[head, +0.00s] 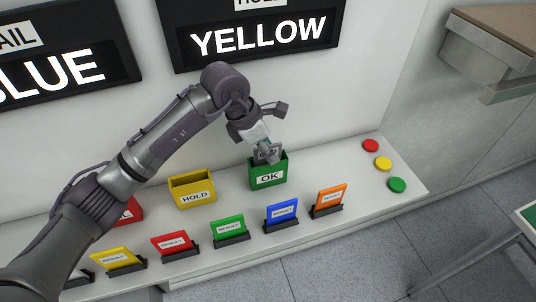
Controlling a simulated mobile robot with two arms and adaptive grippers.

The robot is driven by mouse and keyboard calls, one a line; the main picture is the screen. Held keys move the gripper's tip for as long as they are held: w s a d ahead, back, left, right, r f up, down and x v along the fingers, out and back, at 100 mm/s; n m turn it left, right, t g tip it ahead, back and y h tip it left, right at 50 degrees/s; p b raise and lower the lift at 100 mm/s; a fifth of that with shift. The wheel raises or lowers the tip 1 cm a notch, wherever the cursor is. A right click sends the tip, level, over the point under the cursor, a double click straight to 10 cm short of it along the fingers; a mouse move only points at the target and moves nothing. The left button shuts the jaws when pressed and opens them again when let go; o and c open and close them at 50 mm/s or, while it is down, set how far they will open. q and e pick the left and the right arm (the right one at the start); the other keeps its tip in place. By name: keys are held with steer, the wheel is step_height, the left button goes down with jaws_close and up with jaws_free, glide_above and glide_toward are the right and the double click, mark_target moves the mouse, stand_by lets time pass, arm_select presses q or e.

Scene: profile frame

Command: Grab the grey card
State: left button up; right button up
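My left gripper (265,148) points down at the green OK box (268,177) from above, its fingertips at or just inside the box's opening. Grey shapes show at the box mouth; I cannot tell whether they are only fingertips or also a grey card. Whether the fingers are open or shut is unclear. My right gripper is not in view.
Yellow (118,258), red (173,243), green (228,228), blue (282,212) and orange (331,197) cards stand in dark holders along the shelf front. A yellow HOLD box (193,189) and a partly hidden red box (131,211) stand behind. Round buttons (383,163) sit at right.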

arm_select(q)
steer(key=c, duration=0.7)
jaws_close()
steer(key=shift+r, duration=0.1)
steer(key=shift+w+r+b, duration=0.1)
steer(key=shift+r+b, duration=0.2)
steer(key=shift+r, duration=0.05)
step_height(320, 180, up, 8)
steer(key=b, duration=0.2)
steer(key=shift+r+b, duration=0.2)
steer(key=shift+b, duration=0.1)
steer(key=shift+r, duration=0.35)
